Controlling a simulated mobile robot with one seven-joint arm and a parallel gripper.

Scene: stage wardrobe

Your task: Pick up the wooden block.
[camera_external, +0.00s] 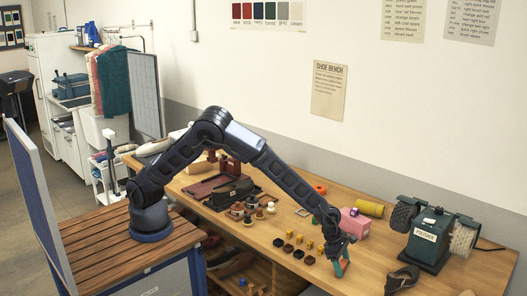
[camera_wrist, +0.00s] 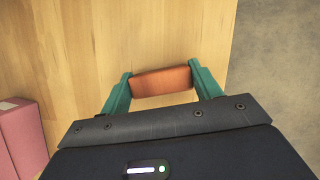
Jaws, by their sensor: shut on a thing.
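The wooden block (camera_wrist: 162,81) is a short reddish-brown piece. In the wrist view it lies crosswise between the two teal fingers of my gripper (camera_wrist: 160,88), which touch its two ends. My gripper (camera_external: 341,268) shows in the external view low over the front edge of the bench, shut on the block.
The wooden bench (camera_external: 300,277) holds a pink box (camera_external: 354,224) beside my arm, a yellow roll (camera_external: 370,208), a green polishing machine (camera_external: 428,238), a dark shoe (camera_external: 402,279) and several small tins. Bare floor (camera_wrist: 275,60) shows past the bench edge in the wrist view.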

